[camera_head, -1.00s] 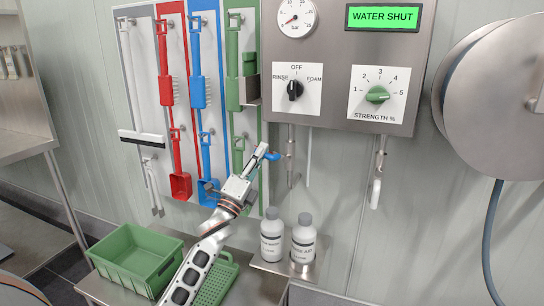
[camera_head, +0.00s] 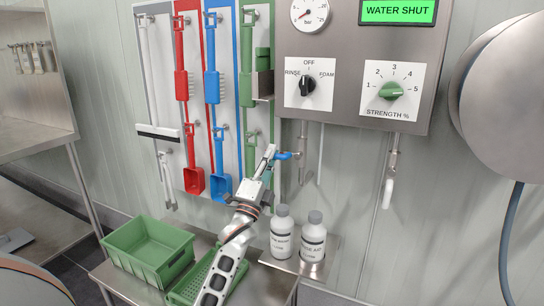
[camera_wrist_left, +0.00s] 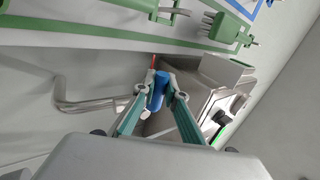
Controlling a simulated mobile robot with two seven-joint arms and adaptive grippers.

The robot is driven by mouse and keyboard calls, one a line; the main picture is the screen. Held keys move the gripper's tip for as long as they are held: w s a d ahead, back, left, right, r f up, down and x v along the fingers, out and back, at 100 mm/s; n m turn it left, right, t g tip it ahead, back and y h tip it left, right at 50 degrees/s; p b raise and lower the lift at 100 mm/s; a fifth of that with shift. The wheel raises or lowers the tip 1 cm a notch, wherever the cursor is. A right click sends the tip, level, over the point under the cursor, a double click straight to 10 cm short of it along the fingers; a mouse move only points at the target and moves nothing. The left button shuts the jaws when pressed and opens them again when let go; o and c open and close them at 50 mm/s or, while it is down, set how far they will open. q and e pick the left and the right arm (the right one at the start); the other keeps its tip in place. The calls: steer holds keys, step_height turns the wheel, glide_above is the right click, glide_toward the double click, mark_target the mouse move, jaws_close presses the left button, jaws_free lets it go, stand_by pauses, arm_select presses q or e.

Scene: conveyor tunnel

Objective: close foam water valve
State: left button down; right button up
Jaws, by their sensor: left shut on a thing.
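The blue valve handle (camera_head: 285,156) sits on the metal pipe (camera_head: 303,155) below the control box and lies about level, pointing left from the pipe. My left gripper (camera_head: 272,152) comes up from below and is shut on the handle's left end. In the left wrist view the blue handle (camera_wrist_left: 157,92) stands between the two green-sided fingers (camera_wrist_left: 166,88). My right gripper is not in view.
The box carries a black selector knob (camera_head: 307,86), a green strength knob (camera_head: 391,91) and a gauge (camera_head: 310,12). Two white bottles (camera_head: 313,243) stand below right of the gripper. A green crate (camera_head: 148,252) is lower left, and hanging tools line the wall left.

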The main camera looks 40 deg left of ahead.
arm_select(q)
steer(key=c, duration=2)
jaws_free()
steer(key=shift+c, duration=0.2)
steer(key=v, duration=1.2)
steer(key=shift+r, duration=0.1)
